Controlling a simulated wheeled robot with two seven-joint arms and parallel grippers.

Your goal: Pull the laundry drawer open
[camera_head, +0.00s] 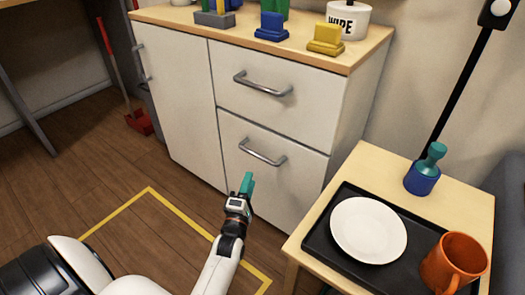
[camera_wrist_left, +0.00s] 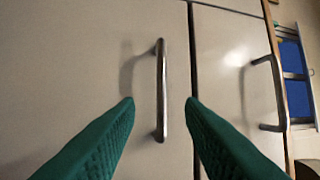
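The white cabinet has two drawers on its right side, an upper drawer (camera_head: 275,103) and a lower drawer (camera_head: 285,187); both look closed. I see no label saying which is the laundry drawer. The lower drawer has a metal bar handle (camera_head: 262,153). My left gripper (camera_head: 247,183), with teal fingers, is just below and in front of that handle. In the left wrist view its fingers are open, and the lower handle (camera_wrist_left: 161,90) appears between the fingertips, with no visible contact. The upper handle (camera_wrist_left: 277,94) shows further right there. My right gripper is not in view.
A side table (camera_head: 370,159) at right holds a black tray (camera_head: 318,240) with a white plate (camera_head: 368,230) and orange mug (camera_head: 455,262). A blue-teal bottle (camera_head: 424,172) stands behind them. Floor before the cabinet is clear.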

